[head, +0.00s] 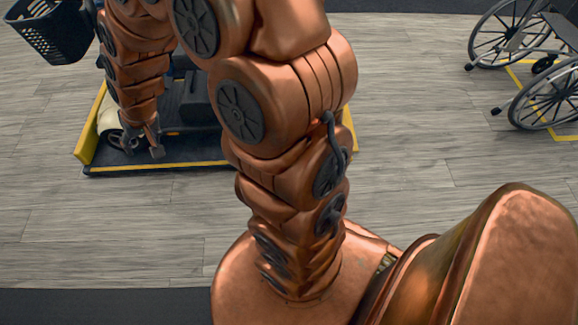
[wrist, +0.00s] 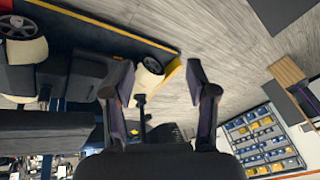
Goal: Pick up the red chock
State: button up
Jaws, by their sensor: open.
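My gripper (head: 145,153) is low over the yellow-edged dark platform at the left of the head view, beside a scooter wheel. In the wrist view my gripper (wrist: 158,80) has its two fingers wide apart, with nothing held between them.
The dark platform (wrist: 100,28) with its yellow edge carries the scooter. A black basket (head: 48,28) hangs at upper left. A shelf of blue and yellow bins (wrist: 264,138) shows at right. Grey floor between is clear.

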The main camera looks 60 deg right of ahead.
jog(key=w+d+f+m+t+h+b, duration=0.15)
jog(key=w+d+f+b, duration=0.35)
jog(key=f, duration=0.5)
jog(key=w+d+f+m+t+h+b, duration=0.1)
jog(key=w+d+f+m+b, duration=0.15)
jog(key=w+d+f, duration=0.5)
jog(key=w+d+f+m+t+h+b, duration=0.2)
jog(key=w+d+f+b, duration=0.2)
jog(key=f, duration=0.7)
jog(key=d+f+m+h+b, duration=0.2)
jog(key=d+f+b, duration=0.2)
jog(key=d+f, duration=0.5)
jog(key=s+d+f+m+h+b, duration=0.1)
jog(key=s+d+f+h+b, duration=0.3)
jog(key=d+f, duration=0.4)
jog(key=s+d+f+m+h+b, duration=0.15)
jog(key=s+d+f+b, duration=0.25)
jog(key=s+d+f, duration=0.45)
jog(key=s+d+f+g+h+b, duration=0.1)
jog(key=s+d+f+h+b, duration=0.5)
jog(key=s+f, duration=0.4)
jog(key=shift+s+d+f+b, duration=0.3)
jog(key=shift+s+d, duration=0.5)
jog(key=shift+s, duration=0.45)
jog(key=shift+w+d+g, duration=0.1)
jog(key=shift+g, duration=0.15)
